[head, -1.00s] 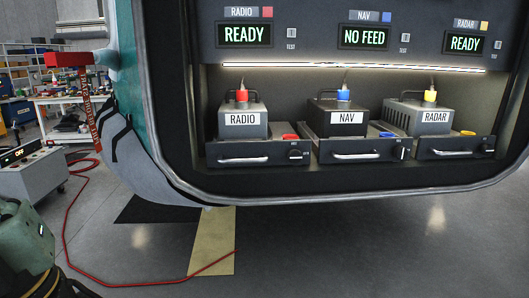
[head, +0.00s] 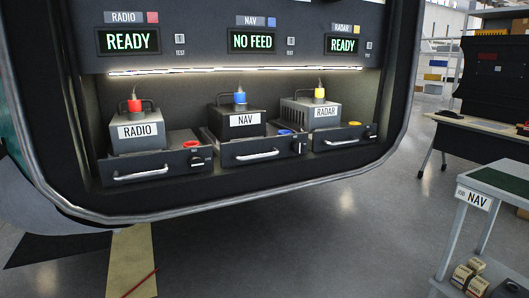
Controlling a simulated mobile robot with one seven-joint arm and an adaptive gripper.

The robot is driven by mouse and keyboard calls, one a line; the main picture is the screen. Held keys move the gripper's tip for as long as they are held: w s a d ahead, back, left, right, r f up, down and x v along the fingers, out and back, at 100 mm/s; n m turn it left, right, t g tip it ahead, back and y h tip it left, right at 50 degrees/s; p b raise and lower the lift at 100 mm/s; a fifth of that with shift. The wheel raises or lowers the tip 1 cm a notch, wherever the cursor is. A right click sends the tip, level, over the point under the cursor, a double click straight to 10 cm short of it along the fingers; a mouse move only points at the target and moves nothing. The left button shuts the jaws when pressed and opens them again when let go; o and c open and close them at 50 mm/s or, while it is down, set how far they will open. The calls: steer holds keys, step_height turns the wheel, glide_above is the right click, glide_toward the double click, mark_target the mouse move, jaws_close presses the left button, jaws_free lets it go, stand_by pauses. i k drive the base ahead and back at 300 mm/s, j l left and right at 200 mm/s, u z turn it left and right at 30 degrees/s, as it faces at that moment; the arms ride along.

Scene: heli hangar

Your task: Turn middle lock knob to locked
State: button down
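The middle lock knob (head: 298,147) is a small dark knob at the right end of the NAV tray front (head: 240,157). Its grip looks roughly upright, but it is too small to read its marks. The NAV unit (head: 236,123) is a dark box with a blue-topped connector, seated on the middle tray. The NAV display (head: 253,41) above reads NO FEED. My gripper is out of view.
The RADIO tray (head: 150,168) and RADAR tray (head: 340,137) flank the middle one, each with its own knob; both displays read READY.

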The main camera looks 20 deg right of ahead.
mark_target(298, 147)
steer(key=i+l+z, duration=0.1)
steer(key=l+z, duration=0.4)
steer(key=i+l+z, duration=0.15)
steer(key=l+z, duration=0.15)
steer(key=z, duration=0.15)
